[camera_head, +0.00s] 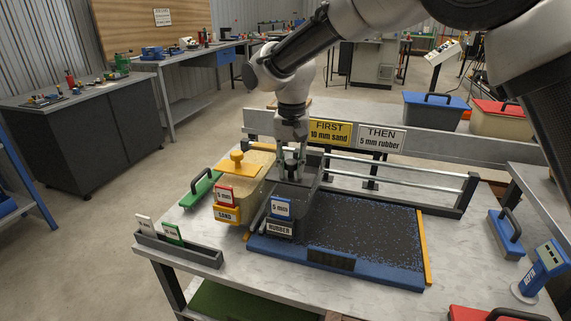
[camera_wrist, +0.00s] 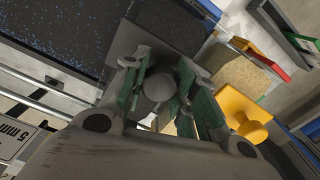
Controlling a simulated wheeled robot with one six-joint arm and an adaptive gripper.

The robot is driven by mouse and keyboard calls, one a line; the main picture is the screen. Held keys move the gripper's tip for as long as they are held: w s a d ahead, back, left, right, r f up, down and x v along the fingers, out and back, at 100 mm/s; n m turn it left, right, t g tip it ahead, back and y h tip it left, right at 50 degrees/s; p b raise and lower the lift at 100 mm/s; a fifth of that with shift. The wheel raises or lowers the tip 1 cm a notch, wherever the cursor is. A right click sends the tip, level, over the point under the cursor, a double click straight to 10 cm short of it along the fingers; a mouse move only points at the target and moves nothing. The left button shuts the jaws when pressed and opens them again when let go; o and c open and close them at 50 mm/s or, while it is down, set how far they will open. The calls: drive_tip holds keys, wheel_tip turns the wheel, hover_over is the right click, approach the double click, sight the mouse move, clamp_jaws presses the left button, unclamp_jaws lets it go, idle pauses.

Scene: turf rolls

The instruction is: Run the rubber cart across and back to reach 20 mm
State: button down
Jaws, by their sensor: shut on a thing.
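The rubber cart (camera_head: 283,215) stands at the left end of the blue-edged tray (camera_head: 335,262). It has a blue "5 mm" card and a "RUBBER" label. My gripper (camera_head: 291,160) is shut on the cart's grey knob (camera_wrist: 158,86), between green-padded fingers in the wrist view (camera_wrist: 160,90). The tray's bed (camera_head: 365,235) is dark granules with blue flecks. The sand cart (camera_head: 240,190), with a yellow knob, a red "5 mm" card and a "SAND" label, stands just left of the rubber cart. The signs read "FIRST 10 mm sand" (camera_head: 330,133) and "THEN 5 mm rubber" (camera_head: 381,139).
A card rack (camera_head: 178,249) with white and green cards stands front left. A green handled tool (camera_head: 200,188) lies behind it. At right are a blue handled block (camera_head: 507,234) and a blue display post (camera_head: 543,268), its reading illegible. A rail (camera_head: 395,175) runs behind the tray.

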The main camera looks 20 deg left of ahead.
drive_tip(key=d, duration=4.3)
drive_tip(key=c, duration=1.1)
unclamp_jaws()
drive_tip(key=shift+d, duration=0.2)
wheel_tip(320, 180, up, 12)
